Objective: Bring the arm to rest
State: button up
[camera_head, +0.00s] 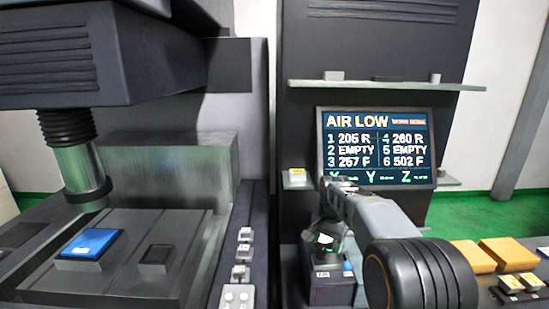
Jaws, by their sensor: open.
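My arm reaches in from the lower right, and its grey link runs up and left in front of the screen. My gripper (324,238) is at the far end of the arm, small and partly hidden by the link. It is open, and I see nothing held in it. It hangs above or just behind a dark box with a blue knob (348,267); I cannot tell whether it touches the box.
A screen (376,130) reads AIR LOW. The machine at left has a head with a column (80,165) over a bed (120,255) with a blue block (90,243) and a dark block (158,254). Small fittings (240,260) line a ledge. Orange blocks (505,252) lie lower right.

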jog(key=s+r+n+t, duration=0.1)
jog(key=s+n+t, duration=0.3)
jog(key=s, duration=2.1)
jog(key=shift+r+n, duration=0.3)
jog(key=shift+n, duration=1.5)
jog(key=shift+d, duration=0.1)
jog(key=shift+s, duration=0.1)
